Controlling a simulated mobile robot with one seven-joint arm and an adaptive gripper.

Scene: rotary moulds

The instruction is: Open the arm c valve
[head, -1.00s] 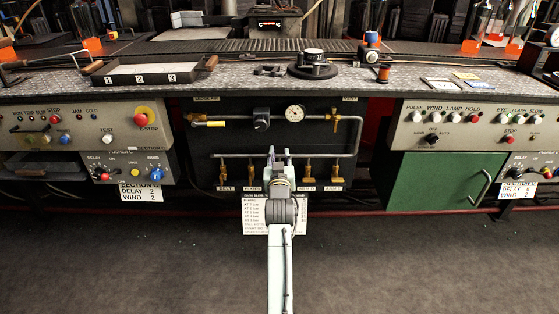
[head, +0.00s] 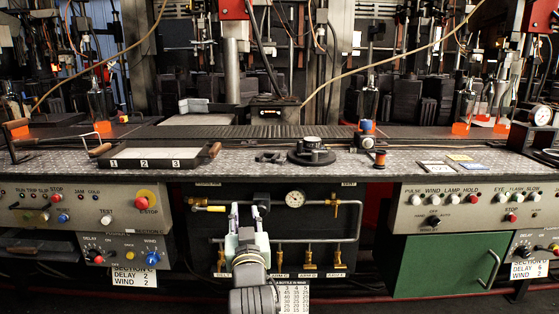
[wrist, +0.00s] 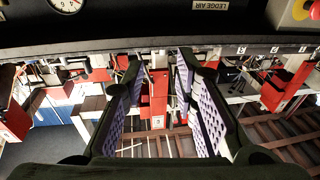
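The dark pneumatic panel (head: 335,222) is in the middle of the head view. One stands at the left (head: 221,260), and others are right of my gripper: a near one (head: 279,260), a middle one (head: 309,259) and a far-right one (head: 338,259). My gripper (head: 247,208) is open and empty, in front of the panel, hiding part of the lower pipe. In the wrist view its padded fingers (wrist: 160,72) are apart with nothing between.
A yellow-handled valve (head: 208,208) and a gauge (head: 295,198) sit on the upper pipe. The worktop (head: 235,165) overhangs above, with a tray (head: 158,163) on it. A green door (head: 450,264) is to the right, a grey control box (head: 90,205) to the left.

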